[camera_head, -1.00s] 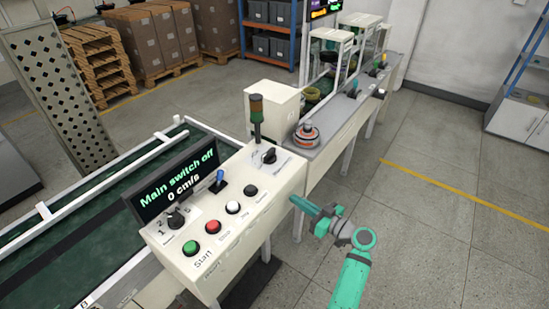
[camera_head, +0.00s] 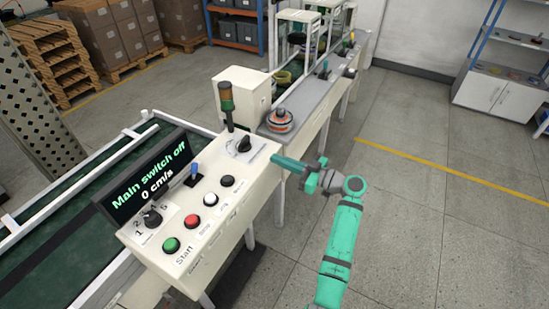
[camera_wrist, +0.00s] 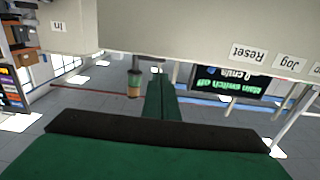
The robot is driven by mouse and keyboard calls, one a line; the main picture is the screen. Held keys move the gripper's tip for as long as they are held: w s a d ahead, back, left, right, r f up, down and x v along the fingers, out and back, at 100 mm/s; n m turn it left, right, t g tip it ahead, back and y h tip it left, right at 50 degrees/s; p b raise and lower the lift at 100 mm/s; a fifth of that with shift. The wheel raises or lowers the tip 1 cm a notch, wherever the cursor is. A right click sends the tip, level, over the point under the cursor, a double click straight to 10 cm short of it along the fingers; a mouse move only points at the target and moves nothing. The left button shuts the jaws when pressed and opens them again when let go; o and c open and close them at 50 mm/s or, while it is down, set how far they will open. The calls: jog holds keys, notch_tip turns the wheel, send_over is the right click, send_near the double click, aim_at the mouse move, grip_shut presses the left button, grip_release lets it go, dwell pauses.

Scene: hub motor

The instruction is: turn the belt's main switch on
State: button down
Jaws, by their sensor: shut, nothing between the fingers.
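The control panel (camera_head: 215,215) is a cream box with a display (camera_head: 148,180) reading "Main switch off" and "0 cm/s". A black rotary switch (camera_head: 240,145) sits at its far right end, by the stack light (camera_head: 226,98); its label is too small to read. My gripper (camera_head: 276,159) is shut and empty, its tip at the panel's far right edge, a little right of that switch; I cannot tell whether it touches. In the wrist view the shut fingers (camera_wrist: 161,96) point toward the stack light (camera_wrist: 134,82) and the inverted display (camera_wrist: 235,82).
The panel also carries a numbered black knob (camera_head: 152,218), a blue-handled lever (camera_head: 194,174), and green (camera_head: 171,245), red (camera_head: 191,221), white (camera_head: 210,199) and black (camera_head: 227,181) buttons. A motor part (camera_head: 280,120) sits on the grey line behind. Floor to the right is clear.

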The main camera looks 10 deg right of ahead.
aim_at(242, 145)
jog(key=x, duration=1.1)
jog(key=shift+w+a, duration=0.25)
jog(key=shift+w, duration=0.05)
